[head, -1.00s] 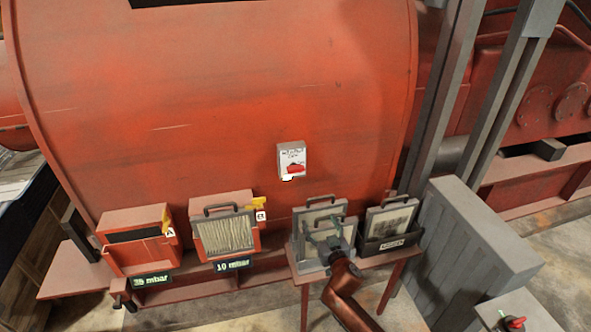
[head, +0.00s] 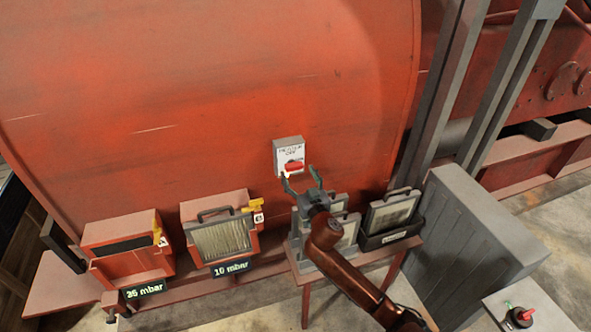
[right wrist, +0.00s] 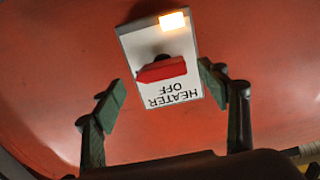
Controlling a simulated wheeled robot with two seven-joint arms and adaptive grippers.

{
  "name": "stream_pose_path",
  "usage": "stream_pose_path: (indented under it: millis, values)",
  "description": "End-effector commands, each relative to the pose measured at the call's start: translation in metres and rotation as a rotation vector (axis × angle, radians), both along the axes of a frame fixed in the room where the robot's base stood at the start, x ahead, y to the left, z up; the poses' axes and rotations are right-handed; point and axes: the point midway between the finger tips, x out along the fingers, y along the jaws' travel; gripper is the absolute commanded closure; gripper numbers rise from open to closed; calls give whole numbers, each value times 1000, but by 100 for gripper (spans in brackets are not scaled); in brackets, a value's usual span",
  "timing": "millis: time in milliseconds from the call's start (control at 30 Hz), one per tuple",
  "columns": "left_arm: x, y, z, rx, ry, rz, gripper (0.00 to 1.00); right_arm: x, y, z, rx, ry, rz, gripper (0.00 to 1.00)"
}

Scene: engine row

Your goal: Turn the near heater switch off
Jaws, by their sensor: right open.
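The heater switch (head: 289,157) is a small white-faced box on the big red housing, with a red handle (head: 293,166). In the right wrist view its face (right wrist: 130,47) is upside down, reads "HEATER OFF", and has a lit orange lamp (right wrist: 172,21). The red handle (right wrist: 163,69) lies roughly crosswise there, slightly tilted. My right gripper (head: 301,181) is open and empty just below the switch. In the right wrist view its fingers (right wrist: 163,86) stand either side of the handle, apart from it. My left gripper is not in view.
Two red filter boxes with "35 mbar" (head: 144,289) and "10 mbar" (head: 231,268) displays stand at lower left. Framed panels (head: 391,213) stand on a red shelf under my right arm. A grey cabinet (head: 470,235) and another red-handled switch (head: 520,316) are at right.

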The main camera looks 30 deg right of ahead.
Motion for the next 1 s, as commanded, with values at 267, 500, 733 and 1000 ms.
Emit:
stream_pose_path:
  millis: [267,500,733,1000]
  values:
    - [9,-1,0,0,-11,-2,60,26,-6,0,0,0,0,32]
    - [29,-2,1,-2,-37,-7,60,27,-6,0,0,0,1,32]
    - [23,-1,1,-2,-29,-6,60,27,-6,0,0,0,1,45]
    - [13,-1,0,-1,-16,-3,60,27,-6,0,0,0,0,64]
